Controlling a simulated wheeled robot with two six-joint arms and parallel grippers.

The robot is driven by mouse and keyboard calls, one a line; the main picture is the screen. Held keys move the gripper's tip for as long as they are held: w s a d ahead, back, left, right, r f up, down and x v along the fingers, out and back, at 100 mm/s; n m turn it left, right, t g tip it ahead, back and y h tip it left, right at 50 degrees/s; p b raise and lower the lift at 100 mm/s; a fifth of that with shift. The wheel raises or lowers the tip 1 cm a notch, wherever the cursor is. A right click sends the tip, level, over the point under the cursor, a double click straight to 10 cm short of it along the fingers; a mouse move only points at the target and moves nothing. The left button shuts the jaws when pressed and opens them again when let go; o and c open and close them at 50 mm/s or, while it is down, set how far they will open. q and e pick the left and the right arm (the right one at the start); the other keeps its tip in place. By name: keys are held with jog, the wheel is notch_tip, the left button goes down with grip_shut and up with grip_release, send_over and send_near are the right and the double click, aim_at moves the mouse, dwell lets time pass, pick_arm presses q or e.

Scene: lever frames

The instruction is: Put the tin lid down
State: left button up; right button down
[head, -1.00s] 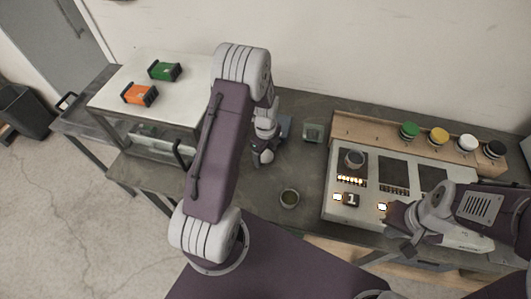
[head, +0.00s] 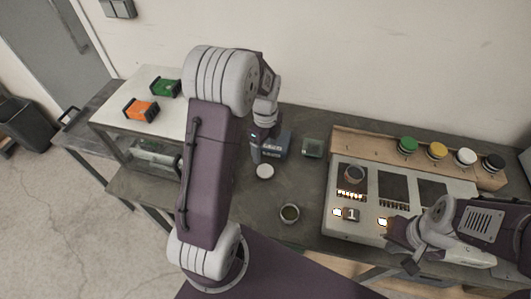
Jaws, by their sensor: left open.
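A pale round tin lid (head: 264,171) lies flat on the dark worktop, in front of my left gripper (head: 256,156). The left gripper is open and just behind the lid, apart from it as far as I can see; the arm partly hides its fingers.
A grey-blue box (head: 277,145) and a small green container (head: 312,148) stand behind the lid. The panel (head: 360,228) fills the right, with several coloured knobs behind. Orange (head: 141,109) and green (head: 165,87) cases lie on the left shelf.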

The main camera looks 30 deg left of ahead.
pick_arm(q)
jog(key=s+d+n, duration=0.4)
jog(key=s+n, duration=0.2)
jog(key=n, duration=0.4)
jog(key=s+d+r+n+t, duration=0.1)
jog(key=s+d+n, duration=0.2)
jog(key=s+n, duration=0.4)
jog(key=n, duration=0.3)
jog(key=shift+s+d, duration=0.15)
jog(key=shift+d, duration=0.2)
